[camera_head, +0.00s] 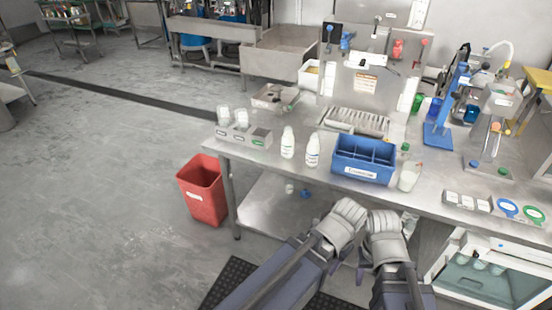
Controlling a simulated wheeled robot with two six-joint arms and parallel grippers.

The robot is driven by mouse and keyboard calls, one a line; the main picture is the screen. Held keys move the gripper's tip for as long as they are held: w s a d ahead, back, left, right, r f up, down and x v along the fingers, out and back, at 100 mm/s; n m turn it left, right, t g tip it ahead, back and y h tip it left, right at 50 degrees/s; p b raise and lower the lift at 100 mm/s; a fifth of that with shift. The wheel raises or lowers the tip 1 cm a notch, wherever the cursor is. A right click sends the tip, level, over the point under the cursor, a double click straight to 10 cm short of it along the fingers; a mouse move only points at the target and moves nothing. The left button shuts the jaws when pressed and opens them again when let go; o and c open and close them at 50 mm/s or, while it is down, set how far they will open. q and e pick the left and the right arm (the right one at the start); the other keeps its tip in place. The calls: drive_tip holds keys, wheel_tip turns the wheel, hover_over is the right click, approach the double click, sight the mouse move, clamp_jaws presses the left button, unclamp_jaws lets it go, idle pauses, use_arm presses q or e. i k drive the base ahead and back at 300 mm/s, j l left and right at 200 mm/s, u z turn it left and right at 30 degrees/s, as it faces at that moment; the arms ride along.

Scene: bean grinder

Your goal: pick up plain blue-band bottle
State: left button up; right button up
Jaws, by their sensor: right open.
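Two white bottles stand upright side by side on the steel table, left of the blue divided box. The left bottle (288,142) and the right bottle (312,150) both carry small labels; the print is too small to tell which has a plain blue band. My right gripper (384,221) is open, low in front of the table's front edge and apart from both bottles. My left gripper (349,213) is beside it, also below the table edge; its fingers are not clear. No bottle is seen in either gripper.
A grey tray (245,135) with containers is at the left corner. A red bin (203,189) stands on the floor. Bare tabletop lies in front of the bottles.

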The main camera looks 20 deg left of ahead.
sight(313, 153)
drive_tip(key=k+j, duration=0.1)
drive_tip(key=j, duration=0.3)
drive_tip(key=k+j, duration=0.15)
drive_tip(key=j, duration=0.2)
drive_tip(key=k+j, duration=0.1)
drive_tip(key=j, duration=0.3)
drive_tip(key=k+j, duration=0.1)
drive_tip(key=j, duration=0.25)
